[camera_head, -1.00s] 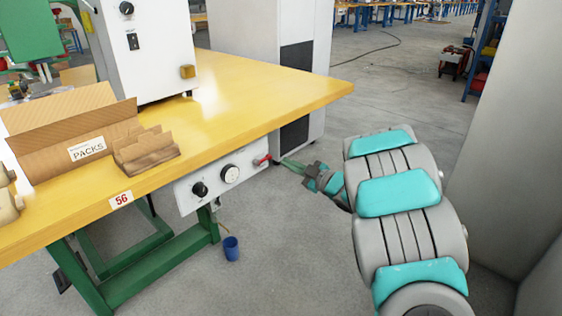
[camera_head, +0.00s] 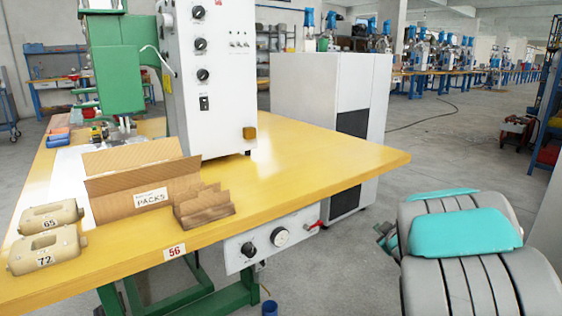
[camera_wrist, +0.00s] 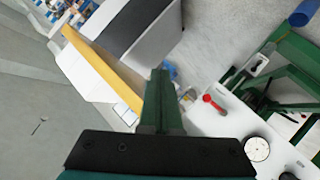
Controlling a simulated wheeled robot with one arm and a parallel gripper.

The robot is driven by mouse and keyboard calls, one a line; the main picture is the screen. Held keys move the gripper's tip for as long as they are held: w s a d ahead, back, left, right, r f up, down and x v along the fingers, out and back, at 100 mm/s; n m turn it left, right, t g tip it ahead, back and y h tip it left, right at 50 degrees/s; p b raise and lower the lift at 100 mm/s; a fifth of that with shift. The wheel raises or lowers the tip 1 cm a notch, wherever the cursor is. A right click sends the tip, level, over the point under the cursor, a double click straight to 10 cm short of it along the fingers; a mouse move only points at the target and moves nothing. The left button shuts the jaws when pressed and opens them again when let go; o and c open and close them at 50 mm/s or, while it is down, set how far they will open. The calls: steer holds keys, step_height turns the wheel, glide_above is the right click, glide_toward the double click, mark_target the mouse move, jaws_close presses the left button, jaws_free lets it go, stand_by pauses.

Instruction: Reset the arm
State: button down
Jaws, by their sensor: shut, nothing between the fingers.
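My gripper (camera_wrist: 158,90) shows in the wrist view as two green fingers pressed together, with nothing held. The fingers point towards the table's front edge and control panel, but I cannot tell the exact gap. In the head view my teal and grey arm (camera_head: 462,235) fills the lower right. The gripper itself is mostly hidden behind the arm there. The white control panel (camera_head: 232,256) under the yellow table (camera_head: 330,165) has a red lever (camera_head: 314,226), which also shows in the wrist view (camera_wrist: 212,102), right of the fingers.
A cardboard box labelled PACKS (camera_head: 118,200) and beige blocks numbered 65 (camera_head: 50,215) and 72 (camera_head: 48,248) sit on the table. A white cabinet (camera_head: 305,95) stands behind it. A blue cup (camera_head: 269,308) is on the floor. Open floor lies to the right of the table.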

steer(key=s+f+m+g+h, duration=0.1)
steer(key=s+m+g+h, duration=0.45)
steer(key=s, duration=1.45)
steer(key=s+a+f+m+g+y, duration=0.1)
steer(key=s+a+g, duration=0.2)
steer(key=s, duration=0.6)
steer(key=s+a+f+g+y, duration=0.1)
steer(key=s+a+g+y, duration=0.1)
steer(key=s+a, duration=0.4)
steer(key=s+a+m+g+y, duration=0.1)
steer(key=s+a+g, duration=0.4)
steer(key=s, duration=0.9)
steer(key=shift+f+m+y, duration=0.35)
steer(key=shift+f+y, duration=0.05)
steer(key=shift+y, duration=0.35)
